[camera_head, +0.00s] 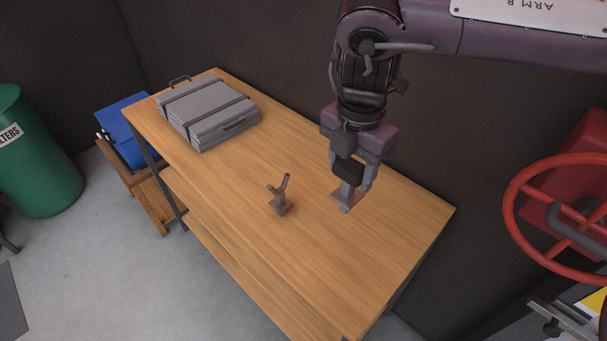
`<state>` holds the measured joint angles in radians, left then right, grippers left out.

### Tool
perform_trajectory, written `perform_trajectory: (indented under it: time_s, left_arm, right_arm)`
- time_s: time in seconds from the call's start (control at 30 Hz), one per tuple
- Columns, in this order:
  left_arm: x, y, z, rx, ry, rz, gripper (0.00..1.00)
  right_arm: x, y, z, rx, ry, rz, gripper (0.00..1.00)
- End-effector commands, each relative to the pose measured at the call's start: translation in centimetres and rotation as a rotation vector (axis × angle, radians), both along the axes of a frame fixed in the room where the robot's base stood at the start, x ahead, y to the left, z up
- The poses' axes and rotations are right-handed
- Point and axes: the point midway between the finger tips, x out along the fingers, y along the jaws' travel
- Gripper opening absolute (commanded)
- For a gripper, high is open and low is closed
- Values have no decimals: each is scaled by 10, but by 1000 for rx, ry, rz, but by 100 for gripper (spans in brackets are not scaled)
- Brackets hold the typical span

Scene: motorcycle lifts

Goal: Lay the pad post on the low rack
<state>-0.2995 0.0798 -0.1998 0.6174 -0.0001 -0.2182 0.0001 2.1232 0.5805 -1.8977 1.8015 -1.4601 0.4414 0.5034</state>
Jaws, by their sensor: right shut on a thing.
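The pad post (346,197) has a grey stem, a brown base plate at its foot and what looks like a black pad at its top. My right gripper (354,175) points down and is shut on it near the top. The post is upright over the right part of the wooden bench (330,255); I cannot tell whether its base touches the top. A low wooden stand (150,205) at the bench's left end may be the low rack; the bench hides part of it. My left gripper is not in view.
A forked post (281,198) stands on the bench, left of the pad post. A strapped grey stack (205,108) lies at the far end. A blue bin (122,128) sits on the low stand. A green drum (38,160) and a red handwheel (512,205) flank the bench.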

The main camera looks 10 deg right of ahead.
Motion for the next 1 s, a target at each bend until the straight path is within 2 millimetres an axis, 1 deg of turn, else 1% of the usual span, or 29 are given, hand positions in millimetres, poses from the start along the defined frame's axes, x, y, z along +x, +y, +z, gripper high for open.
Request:
perform_trajectory:
  time_s: [0.07,0.17,0.4,0.6,0.7,0.87,0.97,1.0]
  left_arm:
    - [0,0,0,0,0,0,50]
    - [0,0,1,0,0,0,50]
    - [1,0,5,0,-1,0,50]
    - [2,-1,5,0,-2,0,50]
    - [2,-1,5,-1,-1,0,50]
    - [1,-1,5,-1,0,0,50]
    - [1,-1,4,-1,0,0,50]
    - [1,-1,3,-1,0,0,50]
  right_arm:
    - [-1,0,-8,1,3,0,26]
    - [-2,0,-28,2,8,-2,26]
    - [-2,0,-88,2,9,-5,26]
    - [-2,0,-135,2,8,-6,26]
    - [-2,0,-152,2,5,-5,26]
    - [-1,0,-164,1,1,-4,26]
    - [-2,0,-175,1,3,-5,26]
    - [-2,0,-182,2,4,-6,26]
